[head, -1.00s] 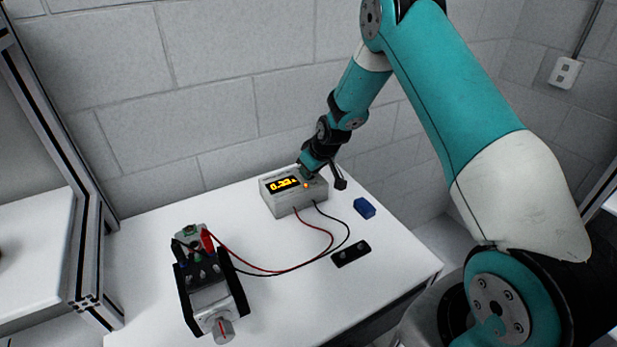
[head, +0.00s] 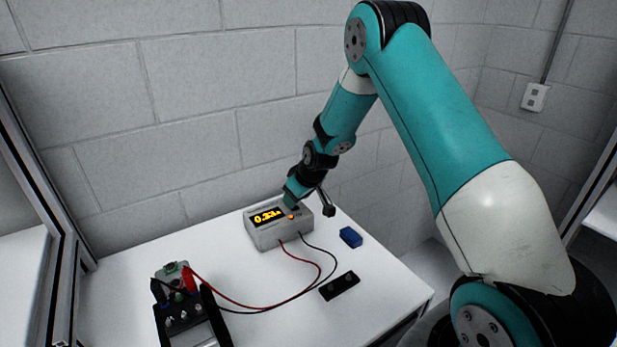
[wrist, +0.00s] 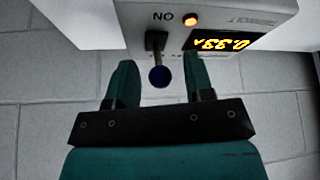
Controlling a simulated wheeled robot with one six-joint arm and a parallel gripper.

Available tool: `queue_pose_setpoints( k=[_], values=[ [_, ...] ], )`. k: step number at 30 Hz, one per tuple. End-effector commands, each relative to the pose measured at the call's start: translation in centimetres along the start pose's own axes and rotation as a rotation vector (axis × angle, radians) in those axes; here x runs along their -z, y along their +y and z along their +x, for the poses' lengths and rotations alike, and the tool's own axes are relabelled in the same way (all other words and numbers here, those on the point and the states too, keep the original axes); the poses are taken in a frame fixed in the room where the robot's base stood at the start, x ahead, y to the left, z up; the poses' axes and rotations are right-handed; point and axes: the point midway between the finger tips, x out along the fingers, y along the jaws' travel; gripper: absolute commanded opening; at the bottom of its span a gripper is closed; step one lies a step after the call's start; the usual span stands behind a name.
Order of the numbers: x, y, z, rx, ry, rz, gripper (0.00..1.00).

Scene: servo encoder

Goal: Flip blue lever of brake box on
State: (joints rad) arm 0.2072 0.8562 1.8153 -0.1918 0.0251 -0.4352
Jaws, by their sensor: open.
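The brake box (head: 267,237) is a grey box with a lit yellow display on the white table by the wall. In the wrist view, its face (wrist: 215,12) shows at the top, upside down, with a display near 0.33 A and a lit orange lamp (wrist: 190,20) next to the ON label. The blue lever (wrist: 159,76) has a dark stem and a dark blue ball tip. My gripper (wrist: 160,80) is open, with one finger on each side of the lever and gaps visible. In the head view, my gripper (head: 291,199) is over the box's right part and hides the lever.
A blue block (head: 350,237) and a black plate with round knobs (head: 339,286) lie right of the box. Red and black cables run from the box to a motor device (head: 180,310) at front left. Bare table (head: 230,275) lies between them.

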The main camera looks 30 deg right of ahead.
Motion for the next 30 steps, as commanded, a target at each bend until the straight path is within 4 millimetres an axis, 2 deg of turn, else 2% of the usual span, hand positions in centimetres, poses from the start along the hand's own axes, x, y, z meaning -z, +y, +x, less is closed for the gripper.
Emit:
queue_pose_setpoints(
  k=[12, 18, 24, 30],
  values=[
    [-0.1, 0.1, -9.6, -0.003, 0.005, 0.0, 0.48],
    [-0.1, 0.1, -13.3, -0.002, 0.003, 0.0, 0.48],
    [-0.1, 0.0, -14.9, -0.001, 0.0, 0.001, 0.48],
    [-0.1, 0.0, -15.2, 0.0, -0.001, 0.001, 0.48]
  ],
)
